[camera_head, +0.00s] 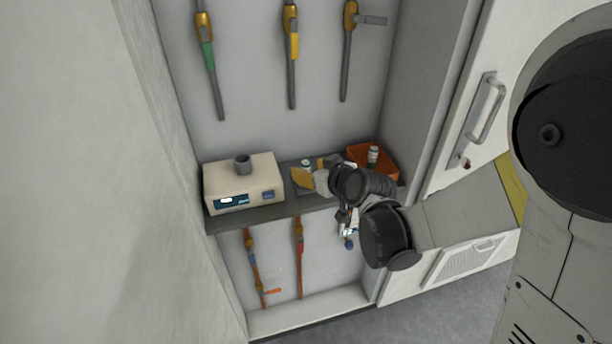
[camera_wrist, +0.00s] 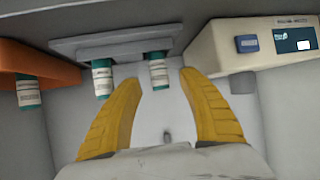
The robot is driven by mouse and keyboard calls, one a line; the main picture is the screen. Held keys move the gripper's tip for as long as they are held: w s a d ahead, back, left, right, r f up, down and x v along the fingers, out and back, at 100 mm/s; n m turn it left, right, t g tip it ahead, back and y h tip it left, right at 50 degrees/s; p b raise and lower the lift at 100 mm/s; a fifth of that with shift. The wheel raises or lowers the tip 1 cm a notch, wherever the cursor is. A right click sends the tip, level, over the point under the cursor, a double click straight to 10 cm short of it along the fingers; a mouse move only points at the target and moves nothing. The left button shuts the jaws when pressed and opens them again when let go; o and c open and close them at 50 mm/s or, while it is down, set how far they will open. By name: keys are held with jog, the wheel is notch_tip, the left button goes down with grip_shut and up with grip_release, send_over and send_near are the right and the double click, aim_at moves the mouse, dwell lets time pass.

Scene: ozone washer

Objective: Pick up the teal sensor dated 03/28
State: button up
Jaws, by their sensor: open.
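Three small cylinders with white labels and teal ends show in the wrist view. One sensor (camera_wrist: 157,72) lies in line with the gap between the yellow fingertips of my gripper (camera_wrist: 159,80). A second sensor (camera_wrist: 102,78) is just left of the left finger. Both are at the grey holder (camera_wrist: 120,42). A third sensor (camera_wrist: 27,92) is at the orange bin (camera_wrist: 40,66) on the left. The label dates are too small to read, so I cannot tell which is 03/28. My gripper is open, with nothing visibly held.
A cream instrument (camera_head: 243,178) with a small display and a dark cup on top stands left of my gripper on the grey shelf (camera_head: 270,212). The orange bin (camera_head: 388,165) is to the right. Valved pipes line the wall above and below. A cabinet door handle (camera_head: 486,108) is at right.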

jog(key=x, duration=0.2)
jog(key=shift+w+a+f, duration=0.15)
jog(key=shift+w+f, duration=0.05)
jog(key=shift+w, duration=0.05)
grip_shut()
jog(key=shift+r, duration=0.2)
